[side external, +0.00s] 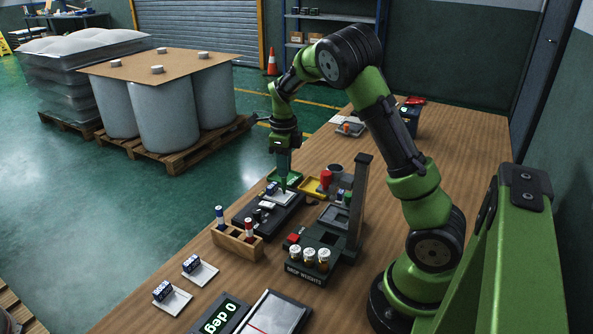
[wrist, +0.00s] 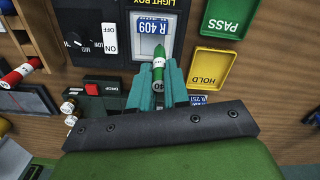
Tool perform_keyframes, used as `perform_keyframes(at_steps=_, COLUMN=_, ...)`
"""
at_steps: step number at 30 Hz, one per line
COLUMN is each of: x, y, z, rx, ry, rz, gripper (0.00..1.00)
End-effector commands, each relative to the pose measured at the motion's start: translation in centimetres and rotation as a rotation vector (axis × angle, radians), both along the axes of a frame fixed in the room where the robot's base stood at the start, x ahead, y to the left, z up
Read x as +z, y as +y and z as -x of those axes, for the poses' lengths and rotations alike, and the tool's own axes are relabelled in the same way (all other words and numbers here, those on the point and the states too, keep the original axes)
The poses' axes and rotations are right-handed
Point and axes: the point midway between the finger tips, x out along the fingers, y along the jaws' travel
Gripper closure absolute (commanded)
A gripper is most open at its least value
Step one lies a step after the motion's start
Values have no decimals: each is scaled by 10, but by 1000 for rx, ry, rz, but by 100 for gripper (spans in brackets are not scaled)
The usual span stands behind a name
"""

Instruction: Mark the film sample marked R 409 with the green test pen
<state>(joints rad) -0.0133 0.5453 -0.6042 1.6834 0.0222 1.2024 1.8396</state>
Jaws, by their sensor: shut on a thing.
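The film sample marked R 409 (wrist: 167,46) lies on the light box (wrist: 152,4), its blue label readable in the wrist view. It also shows as a pale piece on the dark box in the side view (side external: 281,197). My gripper (wrist: 158,98) is shut on the green test pen (wrist: 158,68), which has a white band and a number ending that looks like 40. The pen's tip points toward the sample's lower edge in the wrist view; whether it touches cannot be told. In the side view my gripper (side external: 284,178) is right above the light box.
A wooden rack (side external: 233,243) holds blue-capped and red-capped pens. Two more samples lie on the table's left (side external: 203,273) (side external: 172,299). Green PASS (wrist: 229,18) and yellow HOLD (wrist: 212,70) trays flank the box. A drop-weight stand (side external: 318,262) with a post is to the right.

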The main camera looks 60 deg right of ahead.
Motion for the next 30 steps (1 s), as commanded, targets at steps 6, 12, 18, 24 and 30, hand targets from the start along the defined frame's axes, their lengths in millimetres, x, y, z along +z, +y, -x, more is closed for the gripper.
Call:
perform_keyframes(at_steps=6, x=0, y=4, z=0, rx=0, ry=0, rz=0, gripper=100)
perform_keyframes(at_steps=12, x=0, y=4, z=0, rx=0, ry=0, rz=0, gripper=100)
perform_keyframes(at_steps=18, x=0, y=6, z=0, rx=0, ry=0, rz=0, gripper=100)
perform_keyframes(at_steps=24, x=0, y=8, z=0, rx=0, ry=0, rz=0, gripper=100)
perform_keyframes(at_steps=30, x=0, y=8, z=0, rx=0, ry=0, rz=0, gripper=100)
